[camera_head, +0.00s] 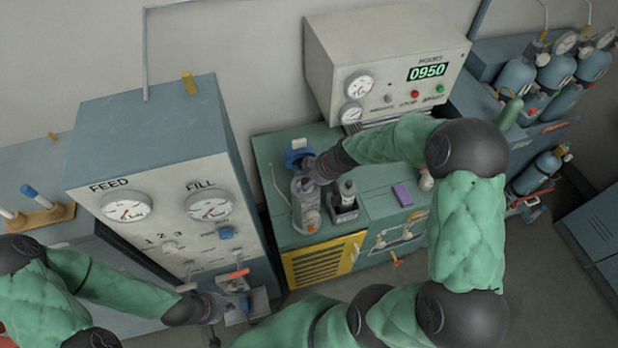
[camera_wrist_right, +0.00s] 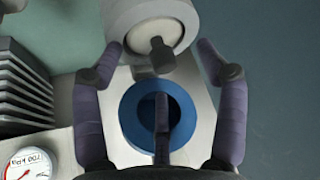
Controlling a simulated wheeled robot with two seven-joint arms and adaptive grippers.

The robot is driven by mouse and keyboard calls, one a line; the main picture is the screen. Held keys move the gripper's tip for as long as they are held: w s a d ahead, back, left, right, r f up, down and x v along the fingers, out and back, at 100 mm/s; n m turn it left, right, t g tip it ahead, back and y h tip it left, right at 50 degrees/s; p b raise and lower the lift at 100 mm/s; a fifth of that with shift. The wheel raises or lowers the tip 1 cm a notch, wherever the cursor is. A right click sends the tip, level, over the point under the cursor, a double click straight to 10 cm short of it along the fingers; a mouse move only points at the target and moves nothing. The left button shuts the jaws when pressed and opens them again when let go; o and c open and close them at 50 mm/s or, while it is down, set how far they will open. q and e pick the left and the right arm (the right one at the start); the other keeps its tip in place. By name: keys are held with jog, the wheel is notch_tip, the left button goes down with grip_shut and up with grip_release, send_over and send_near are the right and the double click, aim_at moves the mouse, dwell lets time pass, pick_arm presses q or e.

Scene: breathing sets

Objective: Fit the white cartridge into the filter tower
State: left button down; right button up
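The grey filter tower (camera_head: 305,210) stands on the green bench, with a blue ring-shaped part (camera_head: 297,152) behind its top. My right gripper (camera_head: 312,172) is at the tower's top. In the right wrist view its fingers (camera_wrist_right: 160,110) are spread, with nothing clearly held, and the blue ring (camera_wrist_right: 129,105) with a dark hole lies beyond them. A grey cylinder with a dark knob (camera_wrist_right: 150,25) is at the top of that view. A pale cylinder (camera_head: 347,188) stands in a black holder; I cannot tell if it is the white cartridge. My left gripper (camera_head: 222,306) is below the FILL panel, its fingers unclear.
The FEED/FILL panel (camera_head: 150,185) stands left of the bench. A purple block (camera_head: 402,194) and a small pale bottle (camera_head: 426,180) are on the bench's right. A white box with a 0950 display (camera_head: 385,65) stands behind. Gas cylinders (camera_head: 555,72) are at the far right.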

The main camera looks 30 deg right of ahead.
jog(key=shift+r+p, duration=0.6)
jog(key=shift+p, duration=0.25)
jog(key=v, duration=1.2)
jog(key=shift+b, duration=0.35)
